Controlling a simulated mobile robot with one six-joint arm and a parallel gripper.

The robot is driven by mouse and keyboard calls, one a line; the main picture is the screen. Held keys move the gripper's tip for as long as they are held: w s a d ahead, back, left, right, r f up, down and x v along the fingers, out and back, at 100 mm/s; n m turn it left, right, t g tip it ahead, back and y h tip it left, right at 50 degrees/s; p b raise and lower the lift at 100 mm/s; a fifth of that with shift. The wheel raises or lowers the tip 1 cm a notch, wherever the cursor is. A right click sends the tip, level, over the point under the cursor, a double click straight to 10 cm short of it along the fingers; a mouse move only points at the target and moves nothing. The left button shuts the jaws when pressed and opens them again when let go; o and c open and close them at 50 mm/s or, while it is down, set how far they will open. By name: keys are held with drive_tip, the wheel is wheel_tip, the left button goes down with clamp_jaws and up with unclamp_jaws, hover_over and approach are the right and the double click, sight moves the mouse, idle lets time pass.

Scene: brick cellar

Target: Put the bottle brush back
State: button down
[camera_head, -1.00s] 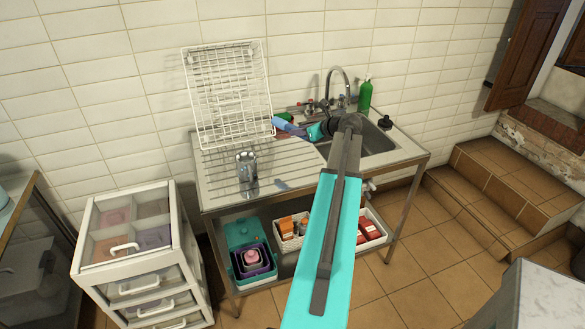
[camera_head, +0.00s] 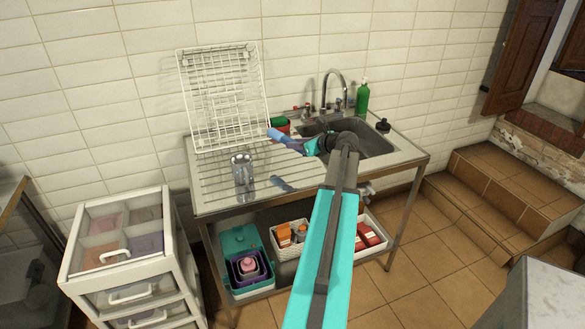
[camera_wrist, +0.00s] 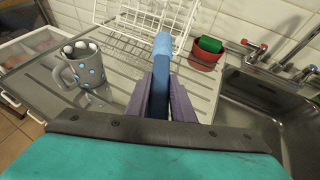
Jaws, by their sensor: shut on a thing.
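The bottle brush shows as a blue length (camera_wrist: 162,52) held between the purple-grey fingers of my gripper (camera_wrist: 160,84); its lower part is hidden by the fingers. In the head view, its light blue end (camera_head: 276,134) juts left past my gripper (camera_head: 290,144), above the drainboard and left of the sink. A red pot (camera_wrist: 204,57) with a green sponge in it stands just beyond, to the right of the brush. A grey dotted mug (camera_wrist: 86,68) with white rounded things at its mouth stands on the drainboard to the left, apart from my gripper.
A white wire rack (camera_head: 222,98) leans on the wall behind the drainboard (camera_head: 208,182). The sink (camera_head: 372,146), taps and a green bottle (camera_head: 362,99) are at the right. Baskets stand on the shelf below, a drawer unit (camera_head: 128,262) at left. The drainboard's front is mostly clear.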

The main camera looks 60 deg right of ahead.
drive_tip(key=p, duration=0.1)
hover_over(296, 172)
drive_tip(key=shift+d+f, duration=0.1)
drive_tip(key=shift+f, duration=2.95)
drive_tip(key=shift+f+p, duration=0.6)
drive_tip(key=shift+f, duration=1.25)
drive_tip(key=shift+f, duration=0.15)
drive_tip(key=c, duration=1.5)
unclamp_jaws()
drive_tip(key=shift+c, duration=0.2)
drive_tip(key=b+v, duration=0.2)
drive_tip(key=v, duration=1)
drive_tip(key=shift+b, duration=0.35)
drive_tip(key=shift+s+d, duration=0.1)
